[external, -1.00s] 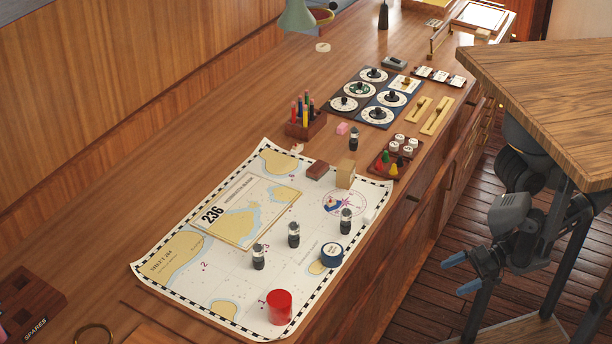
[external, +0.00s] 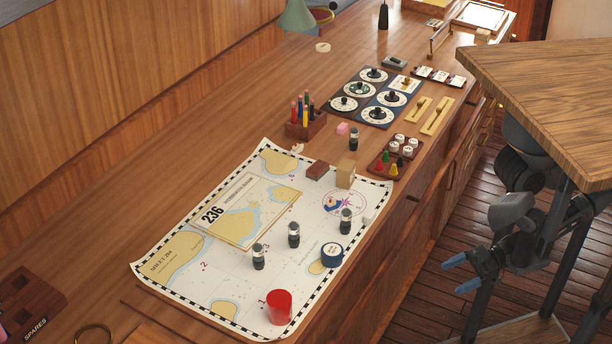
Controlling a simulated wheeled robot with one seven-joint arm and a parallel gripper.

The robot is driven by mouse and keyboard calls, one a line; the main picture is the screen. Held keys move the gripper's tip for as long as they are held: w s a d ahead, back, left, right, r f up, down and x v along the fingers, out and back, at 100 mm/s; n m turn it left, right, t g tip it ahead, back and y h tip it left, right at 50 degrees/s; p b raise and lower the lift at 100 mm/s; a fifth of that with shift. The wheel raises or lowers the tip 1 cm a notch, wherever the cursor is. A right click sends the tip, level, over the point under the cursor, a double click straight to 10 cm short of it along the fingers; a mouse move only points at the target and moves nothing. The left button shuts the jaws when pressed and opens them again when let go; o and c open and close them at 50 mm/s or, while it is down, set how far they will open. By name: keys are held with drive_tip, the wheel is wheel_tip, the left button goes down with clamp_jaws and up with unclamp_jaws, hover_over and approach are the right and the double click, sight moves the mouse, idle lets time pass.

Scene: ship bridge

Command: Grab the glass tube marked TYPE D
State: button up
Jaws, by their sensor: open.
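Several small glass tubes with dark bases and pale tops stand upright. One tube (external: 258,257), a second tube (external: 293,235) and a third tube (external: 346,221) are on the chart (external: 225,285). Another tube (external: 353,139) stands on the bare wood behind the chart. The markings are too small to read, so I cannot tell which is TYPE D. My gripper (external: 456,273) is open and empty, with blue fingertips. It hangs at the right, over the floor beside the desk and apart from every tube.
A red cylinder (external: 279,307), a blue tape roll (external: 332,254), a brown block (external: 318,170) and a tan block (external: 345,174) sit on the chart. A pencil holder (external: 305,130) and a dial panel (external: 371,97) stand behind. A wooden tabletop (external: 545,95) overhangs my arm.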

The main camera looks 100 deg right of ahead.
drive_tip(key=c, duration=0.5)
drive_tip(key=shift+o, duration=0.2)
drive_tip(key=shift+w, duration=0.1)
drive_tip(key=w+d+f+m+h, duration=0.1)
drive_tip(key=w+d+m+h, duration=0.25)
drive_tip(key=w+m, duration=0.6)
drive_tip(key=m+t+h, duration=0.1)
drive_tip(key=m+t, duration=0.1)
drive_tip(key=m, duration=2.1)
approach(346, 221)
drive_tip(key=w+a+f, duration=0.2)
drive_tip(key=w+a, duration=0.1)
drive_tip(key=a, duration=0.3)
drive_tip(key=d+r+m, duration=0.1)
drive_tip(key=d+m, duration=0.3)
drive_tip(key=d, duration=0.1)
drive_tip(key=d+r+m, duration=0.1)
drive_tip(key=d+m, duration=0.1)
drive_tip(key=d, duration=0.1)
drive_tip(key=shift+w+d+r+m+h+p, duration=0.2)
drive_tip(key=shift+w+r+m+h+p, duration=0.1)
drive_tip(key=shift+m+h+p, duration=0.05)
drive_tip(key=shift+w+d+r, duration=0.1)
drive_tip(key=shift+w+d, duration=0.2)
drive_tip(key=shift+w, duration=0.2)
drive_tip(key=shift+p+x, duration=0.7)
drive_tip(key=shift+x, duration=2.65)
